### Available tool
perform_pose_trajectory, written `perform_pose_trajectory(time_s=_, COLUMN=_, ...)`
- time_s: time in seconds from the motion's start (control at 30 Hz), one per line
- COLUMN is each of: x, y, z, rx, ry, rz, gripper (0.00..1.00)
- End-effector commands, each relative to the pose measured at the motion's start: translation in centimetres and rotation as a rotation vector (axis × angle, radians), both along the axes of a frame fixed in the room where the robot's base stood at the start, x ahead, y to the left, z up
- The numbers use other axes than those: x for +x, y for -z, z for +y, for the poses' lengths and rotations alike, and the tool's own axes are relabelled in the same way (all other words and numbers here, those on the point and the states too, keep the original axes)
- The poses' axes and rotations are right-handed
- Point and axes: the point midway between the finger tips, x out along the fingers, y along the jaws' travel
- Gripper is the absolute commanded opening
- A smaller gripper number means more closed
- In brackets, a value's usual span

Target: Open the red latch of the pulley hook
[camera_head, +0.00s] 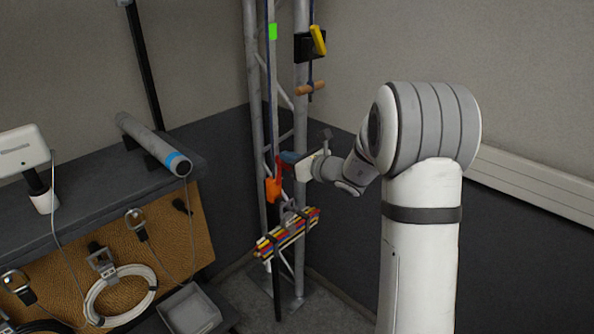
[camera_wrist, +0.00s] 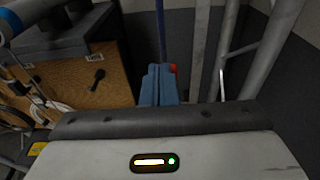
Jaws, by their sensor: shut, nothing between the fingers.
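The orange body of the pulley hook (camera_head: 273,188) hangs on the truss at the middle of the head view. A narrow red piece, which looks like the latch (camera_head: 279,168), rises above it. My gripper (camera_head: 283,157) is beside the red piece, its blue fingers pointing left. The fingers are shut with nothing between them. In the wrist view, my gripper (camera_wrist: 158,70) has its two blue fingers together. A small bit of red (camera_wrist: 173,68) shows just right of the fingertips; the rest is hidden behind them. I cannot tell whether the fingers touch the latch.
A multicoloured cable bundle (camera_head: 287,234) hangs below the hook by the truss (camera_head: 301,130). A yellow lever (camera_head: 318,40) and a wooden handle (camera_head: 311,88) are higher up. A dark bench (camera_head: 90,185) with a grey cylinder (camera_head: 150,142) stands left. A grey bin (camera_head: 190,308) is below.

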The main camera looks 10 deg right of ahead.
Motion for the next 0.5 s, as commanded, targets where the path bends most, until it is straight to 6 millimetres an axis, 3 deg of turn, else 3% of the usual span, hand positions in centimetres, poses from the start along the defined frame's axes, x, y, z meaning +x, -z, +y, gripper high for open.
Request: perform_pose_trajectory(time_s=0.5, x=2.0, y=-0.8, z=0.8, rx=0.0, ry=0.01, rz=-0.001, gripper=0.0)
